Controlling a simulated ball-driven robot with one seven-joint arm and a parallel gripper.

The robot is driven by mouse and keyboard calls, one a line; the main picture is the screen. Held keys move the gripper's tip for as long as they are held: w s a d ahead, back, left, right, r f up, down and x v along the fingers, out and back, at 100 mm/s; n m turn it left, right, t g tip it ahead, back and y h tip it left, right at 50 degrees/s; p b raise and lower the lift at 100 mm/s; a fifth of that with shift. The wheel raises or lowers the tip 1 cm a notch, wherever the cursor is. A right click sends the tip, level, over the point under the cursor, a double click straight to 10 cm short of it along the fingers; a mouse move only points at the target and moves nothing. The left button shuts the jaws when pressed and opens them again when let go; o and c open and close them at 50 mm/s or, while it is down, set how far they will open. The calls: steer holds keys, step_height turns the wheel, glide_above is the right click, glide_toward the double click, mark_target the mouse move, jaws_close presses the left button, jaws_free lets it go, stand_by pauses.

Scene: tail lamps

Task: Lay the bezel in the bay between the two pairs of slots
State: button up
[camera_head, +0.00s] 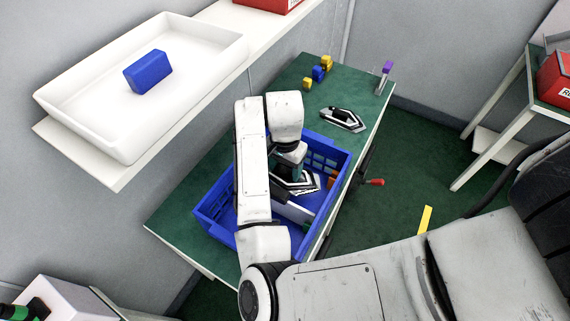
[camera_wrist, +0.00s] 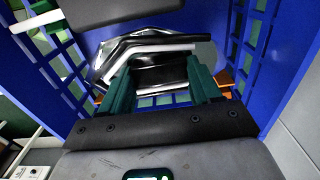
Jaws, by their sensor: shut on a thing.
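A black, white and silver angular piece, which I take to be the bezel (camera_head: 305,184), is inside the blue crate (camera_head: 213,207) in the head view. My gripper (camera_head: 290,172) reaches down into the crate and is shut on it. In the wrist view, the green fingers of my gripper (camera_wrist: 163,78) stand on either side of the bezel's dark middle (camera_wrist: 160,72); its silver outer edge spreads beyond them. My arm hides part of the crate. I cannot make out the bay or the two pairs of slots.
A similar black and silver piece (camera_head: 342,119) lies on the green table (camera_head: 300,72). Yellow and blue blocks (camera_head: 318,73) and a purple-topped post (camera_head: 385,72) stand at its far end. A white tray (camera_head: 75,92) with a blue block (camera_head: 148,72) sits on a shelf.

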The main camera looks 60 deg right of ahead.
steer(key=shift+f+b, duration=2.1)
steer(key=shift+f, duration=1.4)
steer(key=o, duration=1.1)
steer(key=shift+r, duration=0.15)
step_height(320, 180, up, 11)
steer(key=shift+f, duration=0.2)
